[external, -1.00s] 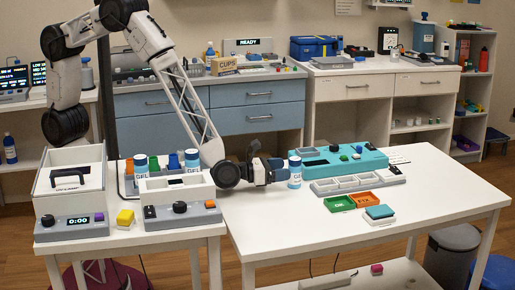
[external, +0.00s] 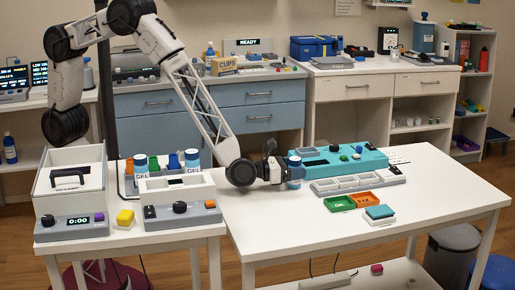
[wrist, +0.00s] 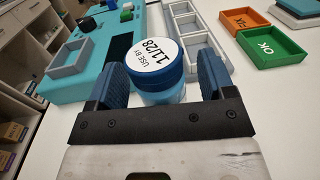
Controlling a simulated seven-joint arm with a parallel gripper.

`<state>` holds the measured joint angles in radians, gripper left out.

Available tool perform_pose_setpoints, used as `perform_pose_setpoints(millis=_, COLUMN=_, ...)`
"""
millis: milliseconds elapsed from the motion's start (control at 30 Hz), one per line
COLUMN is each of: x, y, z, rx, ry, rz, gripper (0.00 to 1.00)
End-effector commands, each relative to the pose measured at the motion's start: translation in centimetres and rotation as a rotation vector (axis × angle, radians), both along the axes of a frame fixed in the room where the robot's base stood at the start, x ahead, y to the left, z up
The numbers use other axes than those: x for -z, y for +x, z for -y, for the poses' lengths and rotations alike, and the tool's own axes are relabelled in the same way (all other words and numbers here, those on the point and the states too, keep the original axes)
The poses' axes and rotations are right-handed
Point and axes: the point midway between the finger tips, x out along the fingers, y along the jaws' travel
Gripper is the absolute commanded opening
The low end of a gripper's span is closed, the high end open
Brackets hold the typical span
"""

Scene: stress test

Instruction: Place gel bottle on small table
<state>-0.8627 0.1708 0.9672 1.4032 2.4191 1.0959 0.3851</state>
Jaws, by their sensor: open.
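A bottle with a blue lid (wrist: 155,62) reading "USE BY 11/28" stands upright on the white table (external: 300,222), in front of the teal device. It also shows in the external view (external: 294,172). My gripper (external: 287,170) is low and level beside it. In the wrist view, the open blue fingers of my gripper (wrist: 152,85) lie on either side of the bottle; its lower body is partly hidden.
A teal device (external: 340,160) and a grey compartment tray (external: 357,182) are close to the bottle. Green (external: 339,203) and orange (external: 365,200) trays lie nearer the front. White boxy devices (external: 178,195) crowd the left table. The large table's front left is clear.

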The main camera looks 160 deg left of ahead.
Motion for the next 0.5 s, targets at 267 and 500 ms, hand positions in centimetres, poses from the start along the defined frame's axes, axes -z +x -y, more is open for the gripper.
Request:
perform_pose_setpoints(millis=267, x=0.0, y=0.01, z=0.01, rx=0.0, ry=0.0, rz=0.0, gripper=0.76)
perform_pose_setpoints(millis=500, x=-0.01, y=0.01, z=0.01, rx=0.0, ry=0.0, rz=0.0, gripper=0.48)
